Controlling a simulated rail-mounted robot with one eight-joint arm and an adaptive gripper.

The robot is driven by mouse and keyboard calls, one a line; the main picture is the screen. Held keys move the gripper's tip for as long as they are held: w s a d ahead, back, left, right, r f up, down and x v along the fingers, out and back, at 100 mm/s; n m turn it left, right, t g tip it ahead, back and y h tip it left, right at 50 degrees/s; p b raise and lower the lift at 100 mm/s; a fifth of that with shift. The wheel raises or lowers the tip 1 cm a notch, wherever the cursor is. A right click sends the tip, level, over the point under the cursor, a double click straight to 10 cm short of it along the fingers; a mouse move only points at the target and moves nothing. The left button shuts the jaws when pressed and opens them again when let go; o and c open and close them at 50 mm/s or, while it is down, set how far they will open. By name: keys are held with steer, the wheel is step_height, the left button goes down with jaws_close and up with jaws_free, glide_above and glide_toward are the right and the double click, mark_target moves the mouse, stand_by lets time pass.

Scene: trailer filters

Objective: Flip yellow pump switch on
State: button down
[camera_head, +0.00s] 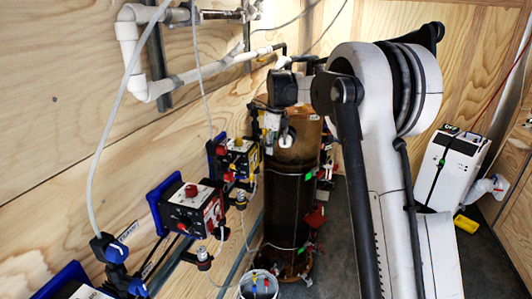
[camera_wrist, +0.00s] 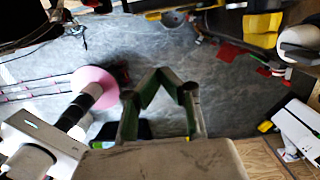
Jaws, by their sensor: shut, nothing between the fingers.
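The yellow pump (camera_head: 238,158) is mounted on the wooden wall at the left, just left of the tall brown cylinder. Its switch is too small for me to read its position. My gripper (camera_wrist: 161,74) shows in the wrist view with its green-lined fingers angled together and their tips meeting, with nothing held. It points over the grey floor and touches nothing that I can see. In the head view my arm comes in from the right, and its dark wrist is above the cylinder, to the right of the pump; the fingers are hard to make out there.
A pump with a red knob (camera_head: 192,207) is mounted nearer on the same wall. The brown cylinder (camera_head: 290,190) stands beside the yellow pump. A white bucket (camera_head: 258,287) is at its foot. Hoses hang along the wall. A white unit (camera_head: 452,165) stands at the right.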

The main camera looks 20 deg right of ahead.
mark_target(252, 167)
steer(key=w+a+f+p, duration=0.1)
steer(key=w+a+f, duration=0.2)
steer(key=f, duration=0.5)
steer(key=shift+a+f+p, duration=0.3)
steer(key=shift+a, duration=0.2)
